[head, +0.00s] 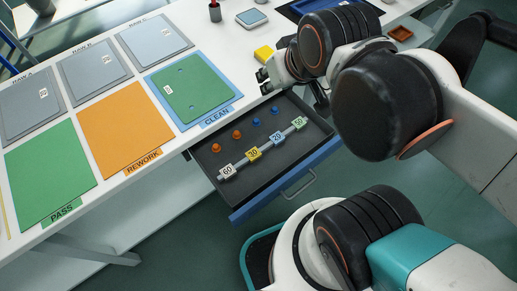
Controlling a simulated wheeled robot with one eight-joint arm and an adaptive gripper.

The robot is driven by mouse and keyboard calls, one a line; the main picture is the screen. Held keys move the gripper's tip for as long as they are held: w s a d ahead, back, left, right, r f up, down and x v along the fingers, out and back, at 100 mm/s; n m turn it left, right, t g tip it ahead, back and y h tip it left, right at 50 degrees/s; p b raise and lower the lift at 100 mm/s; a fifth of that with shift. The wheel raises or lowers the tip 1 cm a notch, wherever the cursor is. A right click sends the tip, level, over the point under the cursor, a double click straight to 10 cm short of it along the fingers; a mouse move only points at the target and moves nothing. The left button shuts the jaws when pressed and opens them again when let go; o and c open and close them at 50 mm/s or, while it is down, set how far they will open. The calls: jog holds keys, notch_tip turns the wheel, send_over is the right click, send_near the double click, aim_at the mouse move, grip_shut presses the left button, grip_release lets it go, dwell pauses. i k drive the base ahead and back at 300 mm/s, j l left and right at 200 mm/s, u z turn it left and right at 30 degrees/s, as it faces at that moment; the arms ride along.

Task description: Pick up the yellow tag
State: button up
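The yellow tag (253,154) sits in the open drawer, on a pale rail in a row with a white tag (226,171), a blue tag (278,138) and a green tag (299,122). It carries a dark number too small to read surely. My gripper (265,82) is above the table edge behind the drawer, pointing left, well apart from the tag. Its two dark fingertips look spread, with nothing seen between them.
The drawer (265,185) also holds orange knobs (216,147) and blue pegs (256,122). A green panel (192,90) lies on the blue CLEAN mat (232,97). Orange and green mats are farther left.

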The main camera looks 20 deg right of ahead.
aim_at(254, 154)
jog(key=u, duration=2.15)
jog(key=k+l, duration=0.6)
jog(key=k, duration=0.2)
jog(key=k+l+u, duration=0.1)
jog(key=k+l, duration=0.2)
jog(key=k, duration=0.15)
